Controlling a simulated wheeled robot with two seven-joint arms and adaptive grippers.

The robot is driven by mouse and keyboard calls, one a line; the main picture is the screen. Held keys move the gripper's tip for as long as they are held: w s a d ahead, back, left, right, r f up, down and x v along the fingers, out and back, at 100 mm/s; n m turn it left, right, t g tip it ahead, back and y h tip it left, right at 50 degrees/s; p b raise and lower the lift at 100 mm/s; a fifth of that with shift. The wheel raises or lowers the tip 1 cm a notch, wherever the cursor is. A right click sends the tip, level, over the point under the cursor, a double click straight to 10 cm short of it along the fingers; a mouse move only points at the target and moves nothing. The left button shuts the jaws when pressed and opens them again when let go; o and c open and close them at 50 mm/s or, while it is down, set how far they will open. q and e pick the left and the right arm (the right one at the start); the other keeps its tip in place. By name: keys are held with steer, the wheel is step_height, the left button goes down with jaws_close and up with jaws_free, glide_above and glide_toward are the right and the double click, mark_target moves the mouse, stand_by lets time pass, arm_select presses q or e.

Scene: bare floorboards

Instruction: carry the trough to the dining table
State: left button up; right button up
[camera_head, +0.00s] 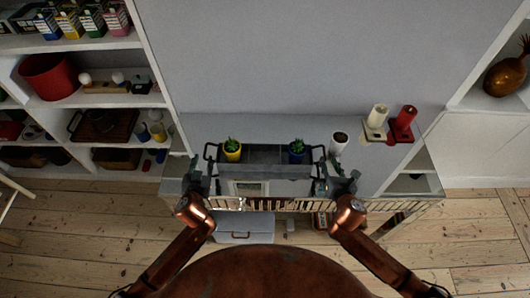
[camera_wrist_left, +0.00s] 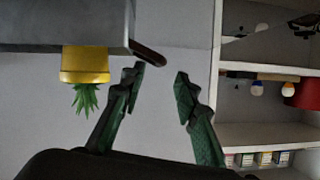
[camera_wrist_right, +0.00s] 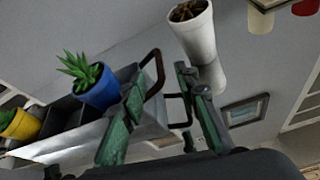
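The trough (camera_head: 265,154) is a long grey open box with a dark loop handle at each end. It sits on a grey-topped console table (camera_head: 220,127) against the wall. A yellow pot (camera_head: 232,151) with a plant stands at its left end and a blue pot (camera_head: 297,151) with a plant at its right end. My left gripper (camera_wrist_left: 160,70) is open, its fingers apart beside the left handle (camera_wrist_left: 149,54). My right gripper (camera_wrist_right: 158,82) is open, with the right handle (camera_wrist_right: 157,72) showing between and beyond its fingers; contact cannot be told. No dining table is recognisable.
A white pot (camera_head: 338,143) stands just right of the trough. A cream candle (camera_head: 377,116) and a red candle (camera_head: 406,117) stand further right. A full shelf unit (camera_head: 110,100) is at left. A grey box (camera_head: 245,227) lies below the console. Floorboards (camera_head: 70,228) at left are mostly clear.

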mark_target(205, 152)
steer(key=shift+w, duration=0.1)
